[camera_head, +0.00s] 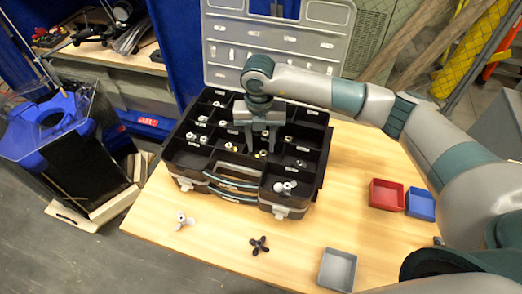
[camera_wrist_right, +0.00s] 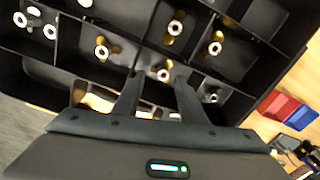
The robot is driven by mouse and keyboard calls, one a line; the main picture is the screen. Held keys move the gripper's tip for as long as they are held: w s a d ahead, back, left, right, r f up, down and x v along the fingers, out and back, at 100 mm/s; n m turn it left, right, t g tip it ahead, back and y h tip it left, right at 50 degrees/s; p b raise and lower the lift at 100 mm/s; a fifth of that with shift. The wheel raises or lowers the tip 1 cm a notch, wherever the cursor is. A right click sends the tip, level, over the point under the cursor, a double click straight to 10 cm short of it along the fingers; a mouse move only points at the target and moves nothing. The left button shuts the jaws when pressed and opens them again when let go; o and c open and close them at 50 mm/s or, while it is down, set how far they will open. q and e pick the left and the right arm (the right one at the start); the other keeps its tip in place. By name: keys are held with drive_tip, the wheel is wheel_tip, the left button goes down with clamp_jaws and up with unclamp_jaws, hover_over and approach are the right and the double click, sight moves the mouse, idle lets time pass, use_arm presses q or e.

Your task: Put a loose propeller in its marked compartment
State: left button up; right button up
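A black toolbox (camera_head: 180,150) with many compartments stands open on the table; its small white labels are too small to read. Several propellers lie in its compartments. A white propeller (camera_head: 182,221) and a black propeller (camera_head: 259,245) lie loose on the table in front of it. My right gripper (camera_head: 260,148) points down into the middle of the toolbox, its two fingers apart. In the right wrist view a gold propeller with a pale hub (camera_wrist_right: 162,74) shows between and beyond the fingertips (camera_wrist_right: 158,78), with visible gaps either side. My left gripper is out of view.
The toolbox lid (camera_head: 280,42) stands raised behind. Red (camera_head: 386,195), blue (camera_head: 421,204) and grey (camera_head: 337,269) trays sit on the table's right and front. A white propeller (camera_head: 285,187) lies in the front right compartment. The table's front left is mostly clear.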

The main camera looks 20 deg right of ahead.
wheel_tip(320, 180, up, 8)
drive_tip(key=b, duration=0.2)
drive_tip(key=shift+r+b, duration=0.2)
drive_tip(key=shift+b, duration=0.1)
idle(1.4)
